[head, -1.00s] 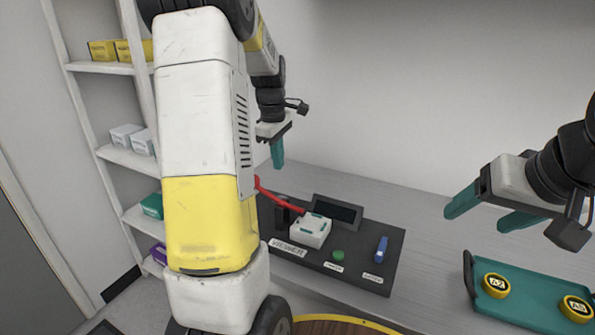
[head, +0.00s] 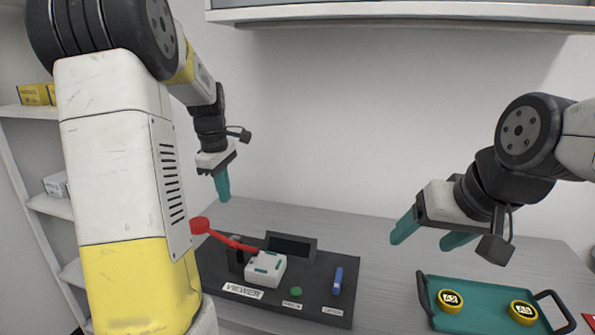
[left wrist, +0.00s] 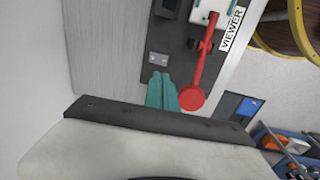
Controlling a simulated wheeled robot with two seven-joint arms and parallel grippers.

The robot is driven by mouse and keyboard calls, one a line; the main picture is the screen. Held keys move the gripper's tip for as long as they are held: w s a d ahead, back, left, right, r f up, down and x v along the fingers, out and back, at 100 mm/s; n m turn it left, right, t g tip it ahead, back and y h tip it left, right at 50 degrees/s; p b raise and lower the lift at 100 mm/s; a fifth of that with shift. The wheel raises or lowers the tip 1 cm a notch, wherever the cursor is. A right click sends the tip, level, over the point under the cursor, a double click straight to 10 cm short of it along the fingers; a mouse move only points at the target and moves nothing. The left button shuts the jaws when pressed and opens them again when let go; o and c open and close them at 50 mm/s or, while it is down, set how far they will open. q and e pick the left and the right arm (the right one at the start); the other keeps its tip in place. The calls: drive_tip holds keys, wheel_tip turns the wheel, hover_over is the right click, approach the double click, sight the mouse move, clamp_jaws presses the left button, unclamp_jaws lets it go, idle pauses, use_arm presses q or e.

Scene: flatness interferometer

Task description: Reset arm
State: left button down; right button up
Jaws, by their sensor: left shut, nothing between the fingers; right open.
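My left gripper (head: 222,186) hangs fingers-down above the left end of the bench, shut and empty. In the left wrist view its teal fingers (left wrist: 163,92) lie together beside the round end of a red arm (left wrist: 192,97). That red arm also shows in the head view (head: 225,238), running from its round end at the left to a white box (head: 266,268) on the dark viewer panel (head: 225,293). Whether the fingers touch it I cannot tell; they appear above it. My right gripper (head: 425,236) is open and empty above the bench, behind the teal tray.
The panel holds a dark screen (head: 291,246), a green button (head: 296,291) and a blue switch (head: 338,280). A teal tray (head: 480,318) with yellow-ringed discs (head: 450,300) stands at the right. Shelves (head: 50,206) stand at the left; a cabinet (head: 400,12) hangs above.

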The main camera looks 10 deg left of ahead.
use_arm(q)
drive_tip(key=s+d+r+m+t+h, duration=0.1)
drive_tip(key=s+d+r+m+t, duration=0.1)
drive_tip(key=s+d+m, duration=0.5)
drive_tip(key=s+d+r+m+t+h, duration=0.1)
drive_tip(key=s+d+r+m, duration=0.3)
drive_tip(key=s+d+m, duration=0.4)
drive_tip(key=s+m+t, duration=0.1)
drive_tip(key=s, duration=0.6)
drive_tip(key=shift+r+m+t, duration=0.15)
drive_tip(key=shift+m+t, duration=0.25)
